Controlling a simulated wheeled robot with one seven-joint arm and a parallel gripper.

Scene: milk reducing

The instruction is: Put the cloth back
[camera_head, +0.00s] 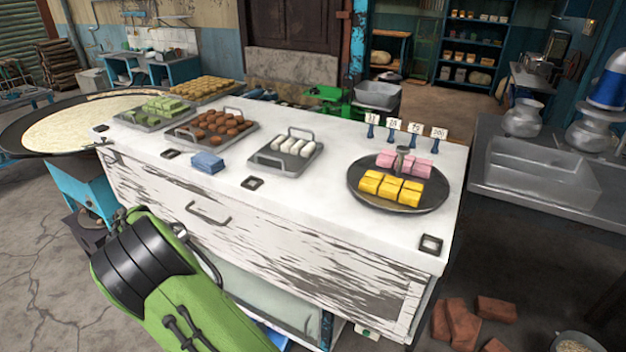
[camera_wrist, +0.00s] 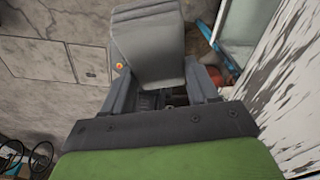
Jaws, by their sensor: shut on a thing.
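A folded blue cloth (camera_head: 208,162) lies flat on the white counter (camera_head: 330,215), near its front edge and in front of the tray of brown sweets. Nothing touches it in the head view. My gripper (camera_wrist: 162,90) shows in the wrist view, pointing away from the camera over the concrete floor, left of the counter's peeling front. A grey, rigid-looking thing (camera_wrist: 150,45) with a small orange dot shows at its fingers. I cannot tell what it is, and the contact between the fingers is dark. The head view shows my green arm at the lower left, but not the fingertips.
On the counter are trays of green (camera_head: 160,108), brown (camera_head: 215,127) and white sweets (camera_head: 290,147). A dark round plate (camera_head: 360,200) holds yellow and pink sweets. A wide pan (camera_head: 60,135) stands left, a steel sink (camera_head: 540,170) right.

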